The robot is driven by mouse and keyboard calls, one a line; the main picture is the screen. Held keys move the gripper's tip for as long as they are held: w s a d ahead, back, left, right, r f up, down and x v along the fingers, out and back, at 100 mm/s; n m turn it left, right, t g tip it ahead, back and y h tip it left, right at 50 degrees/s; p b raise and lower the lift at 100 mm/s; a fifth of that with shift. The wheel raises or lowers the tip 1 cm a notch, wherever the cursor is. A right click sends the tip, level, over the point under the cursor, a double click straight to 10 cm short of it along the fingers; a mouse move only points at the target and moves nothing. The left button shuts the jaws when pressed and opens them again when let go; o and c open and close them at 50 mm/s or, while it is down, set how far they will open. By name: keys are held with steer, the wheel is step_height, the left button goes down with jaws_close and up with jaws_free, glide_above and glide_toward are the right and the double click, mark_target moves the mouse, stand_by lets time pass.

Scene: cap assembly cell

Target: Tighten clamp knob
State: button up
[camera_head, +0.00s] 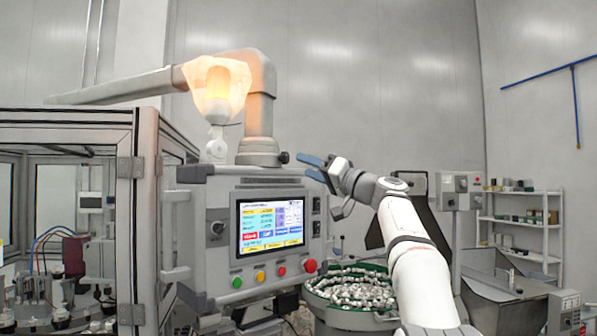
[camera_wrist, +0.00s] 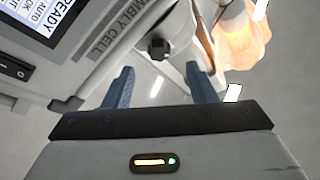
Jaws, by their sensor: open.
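The clamp knob (camera_head: 284,157) is a small black knob on the right side of the grey collar (camera_head: 259,152) at the foot of the lamp's post. In the wrist view the knob (camera_wrist: 159,48) shows dark, ahead of the fingertips and roughly centred between them. My gripper (camera_head: 306,166) has two blue fingers, open and empty, just right of the knob in the head view. The gripper also shows in the wrist view (camera_wrist: 160,70), with a gap between its fingers. The knob appears apart from the fingers.
The control panel (camera_head: 228,240) with its lit screen (camera_head: 270,224) stands below the collar. A glowing lamp (camera_head: 216,90) hangs from the grey bent arm (camera_head: 120,85). A bowl of caps (camera_head: 350,287) lies below my arm.

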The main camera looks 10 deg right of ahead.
steer(key=shift+v, duration=0.95)
steer(key=shift+w+r, duration=0.1)
steer(key=shift+w, duration=0.05)
